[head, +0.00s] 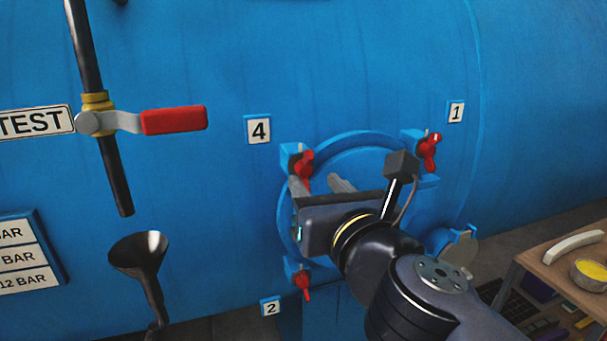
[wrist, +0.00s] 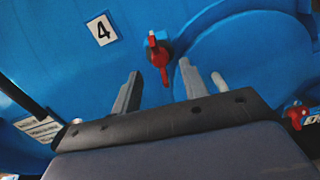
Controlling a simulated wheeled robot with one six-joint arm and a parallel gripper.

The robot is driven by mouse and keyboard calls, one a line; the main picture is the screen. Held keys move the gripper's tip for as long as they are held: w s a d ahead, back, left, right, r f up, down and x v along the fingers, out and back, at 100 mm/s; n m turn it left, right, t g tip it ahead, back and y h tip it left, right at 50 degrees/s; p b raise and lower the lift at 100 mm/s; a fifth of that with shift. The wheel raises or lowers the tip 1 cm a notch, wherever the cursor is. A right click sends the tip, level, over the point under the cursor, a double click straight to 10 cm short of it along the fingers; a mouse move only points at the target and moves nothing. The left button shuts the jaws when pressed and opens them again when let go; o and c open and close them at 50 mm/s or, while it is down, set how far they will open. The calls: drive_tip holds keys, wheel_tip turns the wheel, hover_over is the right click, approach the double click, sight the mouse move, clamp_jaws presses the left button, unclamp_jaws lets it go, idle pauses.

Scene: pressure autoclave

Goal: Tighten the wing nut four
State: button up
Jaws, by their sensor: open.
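The red wing nut four (head: 304,166) sits on a blue lug at the upper left of the round hatch, right of the label 4 (head: 258,129). In the wrist view the same red wing nut (wrist: 160,59) hangs with its wing pointing down, beyond the fingertips. My gripper (head: 320,186) is in front of the hatch, just below and right of the nut in the head view. In the wrist view my gripper (wrist: 159,82) has its two grey fingers apart, with nothing between them. The gripper body and arm hide much of the hatch.
Other red wing nuts are near label 1 (head: 430,152) and label 2 (head: 302,283). A red-handled valve (head: 174,120) and pipe stand at the left, above a dark funnel (head: 140,254). A wooden table (head: 548,262) with a bowl is at the lower right.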

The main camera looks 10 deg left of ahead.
sight(305, 171)
drive_tip(key=b+x, duration=0.1)
drive_tip(key=x, duration=0.5)
drive_tip(key=shift+w+a, duration=0.1)
drive_tip(key=shift+w, duration=0.1)
drive_tip(key=shift+c, duration=0.3)
clamp_jaws()
